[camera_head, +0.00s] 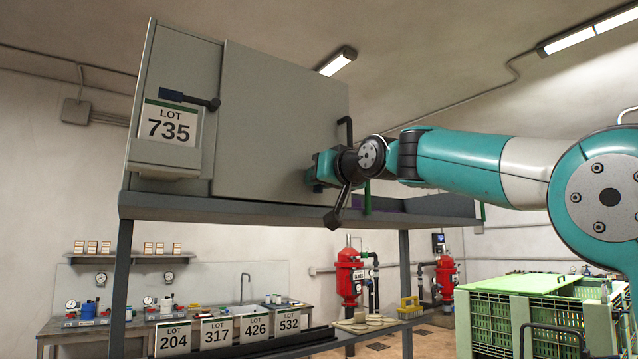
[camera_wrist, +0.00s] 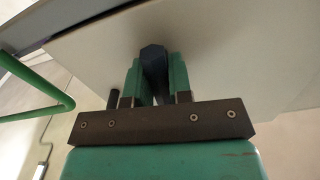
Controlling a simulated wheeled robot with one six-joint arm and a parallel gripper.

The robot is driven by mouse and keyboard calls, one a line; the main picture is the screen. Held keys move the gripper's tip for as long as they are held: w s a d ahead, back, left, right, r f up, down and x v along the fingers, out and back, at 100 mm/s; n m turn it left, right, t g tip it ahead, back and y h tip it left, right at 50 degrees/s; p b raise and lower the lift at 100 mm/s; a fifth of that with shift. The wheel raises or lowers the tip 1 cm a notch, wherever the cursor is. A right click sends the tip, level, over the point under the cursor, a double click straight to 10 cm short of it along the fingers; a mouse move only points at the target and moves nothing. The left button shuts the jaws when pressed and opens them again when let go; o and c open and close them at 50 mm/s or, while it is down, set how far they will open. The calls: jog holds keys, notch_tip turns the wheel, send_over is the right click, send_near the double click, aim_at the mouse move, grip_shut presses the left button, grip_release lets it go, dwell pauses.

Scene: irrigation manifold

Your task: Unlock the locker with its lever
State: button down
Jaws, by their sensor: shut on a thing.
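The grey locker (camera_head: 280,120) stands on a raised shelf, with a broad flat door and a narrower left part. My gripper (camera_head: 312,173) is at the lower right of the broad door, well away from that lever. In the wrist view my gripper (camera_wrist: 155,75) is shut on a dark blue-black grip (camera_wrist: 153,60) against the pale panel (camera_wrist: 230,45). The grip's other end is hidden, and the head view does not show it.
The grey shelf (camera_head: 250,210) runs under the locker. A black bar handle (camera_head: 345,130) stands at the locker's right edge. A green bent tube (camera_wrist: 55,95) shows left of my gripper. A green crate (camera_head: 540,310) stands lower right, and a bench with lot plates is lower left.

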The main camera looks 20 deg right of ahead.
jog(key=shift+n, duration=0.6)
jog(key=c, duration=1)
grip_release()
jog(key=shift+c, duration=0.2)
jog(key=b+v, duration=0.7)
jog(key=v, duration=1)
jog(key=shift+s, duration=0.2)
